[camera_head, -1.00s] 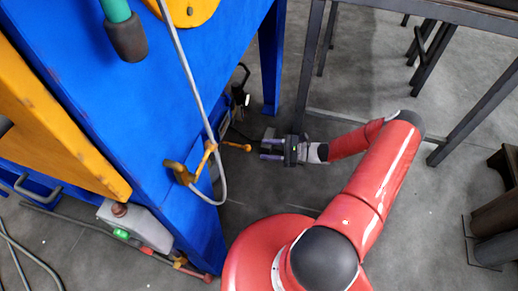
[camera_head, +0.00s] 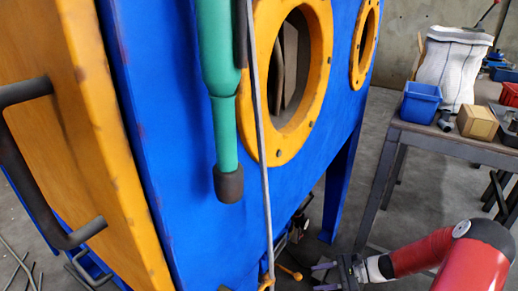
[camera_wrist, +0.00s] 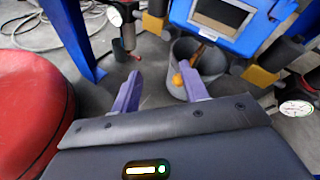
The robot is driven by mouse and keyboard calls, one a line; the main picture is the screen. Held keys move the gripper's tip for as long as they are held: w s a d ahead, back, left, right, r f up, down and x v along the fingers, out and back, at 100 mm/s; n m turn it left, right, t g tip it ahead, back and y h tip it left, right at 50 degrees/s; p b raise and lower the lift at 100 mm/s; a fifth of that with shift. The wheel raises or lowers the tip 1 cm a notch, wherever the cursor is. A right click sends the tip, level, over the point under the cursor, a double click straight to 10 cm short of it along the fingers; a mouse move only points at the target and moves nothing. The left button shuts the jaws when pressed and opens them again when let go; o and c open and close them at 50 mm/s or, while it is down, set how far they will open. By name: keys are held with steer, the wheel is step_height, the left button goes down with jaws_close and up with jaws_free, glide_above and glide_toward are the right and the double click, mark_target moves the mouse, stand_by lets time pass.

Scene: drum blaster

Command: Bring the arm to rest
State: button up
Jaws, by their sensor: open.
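My gripper (camera_head: 325,276) is at the bottom of the head view, to the right of the lower part of the blue blaster cabinet (camera_head: 235,230). Its two purple fingers are apart with nothing between them. The wrist view shows the same open fingers (camera_wrist: 162,93) above the floor. My red arm enters from the lower right corner of the head view and is bent toward the cabinet. The rest of the arm is out of frame.
A metal table (camera_head: 450,147) at right bears a blue bin (camera_head: 421,102) and a cardboard box (camera_head: 477,122). A green sleeve (camera_head: 222,120) hangs before the cabinet. In the wrist view, a grey bucket (camera_wrist: 209,64) and a gauge (camera_wrist: 115,15) lie ahead of the fingers.

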steer(key=s+a+r+n+g+h, duration=0.15)
steer(key=s+r+n+h, duration=0.3)
steer(key=r, duration=0.65)
steer(key=s+a+r+n+h, duration=0.2)
steer(key=s+r+n+h, duration=0.3)
steer(key=r, duration=0.5)
steer(key=s+a+r+n+t+h, duration=0.1)
steer(key=s+r+n+t+h, duration=0.4)
steer(key=s+r, duration=0.6)
steer(key=shift+s+r+t, duration=0.25)
steer(key=shift+r+t, duration=0.2)
steer(key=shift+a, duration=0.1)
